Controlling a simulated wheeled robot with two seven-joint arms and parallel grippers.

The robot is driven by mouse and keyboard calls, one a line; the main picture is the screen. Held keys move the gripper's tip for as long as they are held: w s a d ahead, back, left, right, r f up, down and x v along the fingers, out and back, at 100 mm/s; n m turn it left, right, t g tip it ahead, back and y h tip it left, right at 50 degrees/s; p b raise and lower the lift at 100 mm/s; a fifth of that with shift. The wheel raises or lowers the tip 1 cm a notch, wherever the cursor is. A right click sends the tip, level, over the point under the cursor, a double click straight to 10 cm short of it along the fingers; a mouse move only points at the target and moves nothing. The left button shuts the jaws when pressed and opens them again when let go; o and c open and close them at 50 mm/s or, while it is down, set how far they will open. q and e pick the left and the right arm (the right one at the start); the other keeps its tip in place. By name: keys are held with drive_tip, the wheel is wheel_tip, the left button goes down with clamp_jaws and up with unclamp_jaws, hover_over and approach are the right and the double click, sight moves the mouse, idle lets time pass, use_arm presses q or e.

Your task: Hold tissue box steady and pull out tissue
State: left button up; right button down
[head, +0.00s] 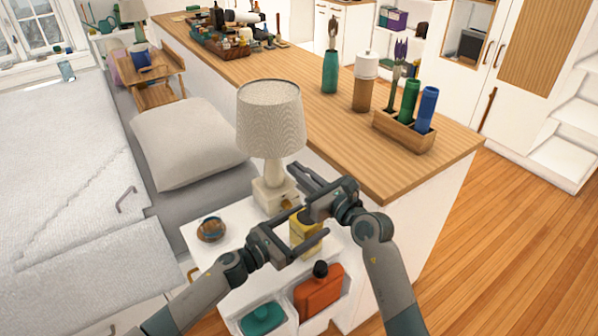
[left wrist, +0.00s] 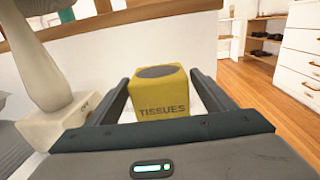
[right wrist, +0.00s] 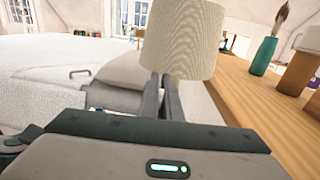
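A yellow tissue box (left wrist: 160,104) marked "TISSUES", with a dark oval top, stands upright on the white bedside table. In the head view the box (head: 305,238) is partly hidden by my grippers. My left gripper (head: 312,244) is open, with one finger toward each side of the box in the left wrist view (left wrist: 159,76); I cannot see clear contact. My right gripper (head: 295,190) is above the box beside the lamp base. In the right wrist view its fingers (right wrist: 162,78) are nearly together, with no tissue visible between them.
A table lamp (head: 270,115) stands close behind my right gripper. A small round bowl (head: 211,230) sits on the table (head: 200,255). An orange bottle (head: 320,290) and a teal container (head: 262,318) are in front below. A wooden-topped counter (head: 310,110) rises behind.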

use_arm(q)
drive_tip(key=v, duration=1.2)
drive_tip(key=shift+d+f, duration=0.1)
idle(0.6)
